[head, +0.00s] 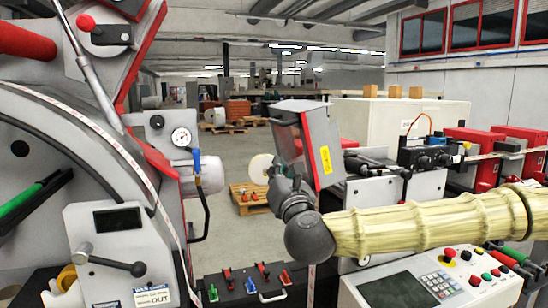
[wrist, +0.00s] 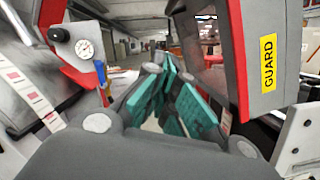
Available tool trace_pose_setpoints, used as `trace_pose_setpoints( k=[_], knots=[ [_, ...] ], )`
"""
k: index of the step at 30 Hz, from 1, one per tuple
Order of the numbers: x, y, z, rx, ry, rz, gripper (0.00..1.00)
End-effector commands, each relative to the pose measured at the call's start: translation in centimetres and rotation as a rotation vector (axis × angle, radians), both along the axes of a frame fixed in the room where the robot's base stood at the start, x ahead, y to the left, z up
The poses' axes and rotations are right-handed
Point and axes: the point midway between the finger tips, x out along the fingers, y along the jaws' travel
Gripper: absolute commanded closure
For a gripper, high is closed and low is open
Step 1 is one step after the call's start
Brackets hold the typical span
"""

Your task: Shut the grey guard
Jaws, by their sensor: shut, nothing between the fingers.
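The grey guard (head: 321,147) has a yellow label, a red edge and a dark window. In the head view it stands raised and slightly tilted above the machine deck. In the wrist view the guard (wrist: 262,45) fills the upper right, with the word GUARD readable. My gripper (head: 276,172) is at the guard's left side, close to its lower left edge. The wrist view shows my gripper (wrist: 163,72) with teal pads, shut and empty, just left of the guard. I cannot tell whether it touches the guard.
A pressure gauge (head: 181,137) and a blue-handled valve (head: 196,161) are on the machine at left. A control panel (head: 415,291) lies below my arm, beside a black box with coloured levers (head: 250,284). Red units (head: 472,151) stand at right. Open floor shows behind.

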Motion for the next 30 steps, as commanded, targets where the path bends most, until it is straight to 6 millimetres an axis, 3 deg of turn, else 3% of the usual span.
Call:
trace_pose_setpoints(
  k=[19,24,30],
  knots=[
    [9.2,2.2,2.5,-0.005,0.001,0.001,1.00],
    [9.4,1.4,4.7,-0.003,0.000,0.000,1.00],
    [9.5,1.0,5.8,-0.004,0.001,0.001,1.00]
  ],
)
